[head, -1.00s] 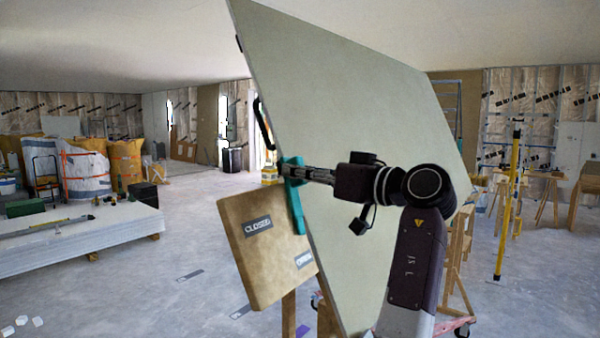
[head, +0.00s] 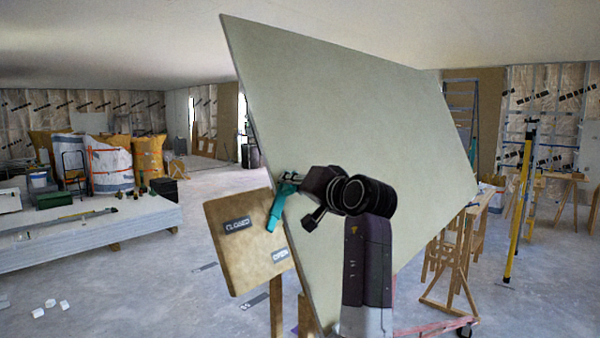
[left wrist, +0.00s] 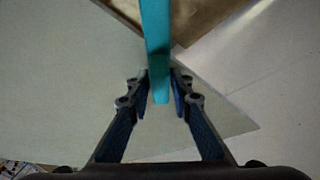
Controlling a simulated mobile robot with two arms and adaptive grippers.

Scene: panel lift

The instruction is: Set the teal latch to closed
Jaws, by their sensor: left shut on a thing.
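The teal latch (head: 274,212) is a flat bar in front of the right part of a tan board (head: 225,255). It is tilted, its lower end leaning left. The board carries a CLOSED label (head: 237,224) at left and an OPEN label (head: 280,255) at lower right. The latch's lower end lies between the two labels. My left gripper (head: 289,183) is shut on the latch near its upper end. In the left wrist view the latch (left wrist: 156,45) runs down between the fingers of the gripper (left wrist: 158,90). My right gripper is not in view.
A large pale panel (head: 340,110) leans directly behind my left arm, close to it. A yellow level (head: 519,205) stands upright at right near wooden trestles (head: 445,265). A low stack of white sheets (head: 90,238) lies at left. The floor between is mostly clear.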

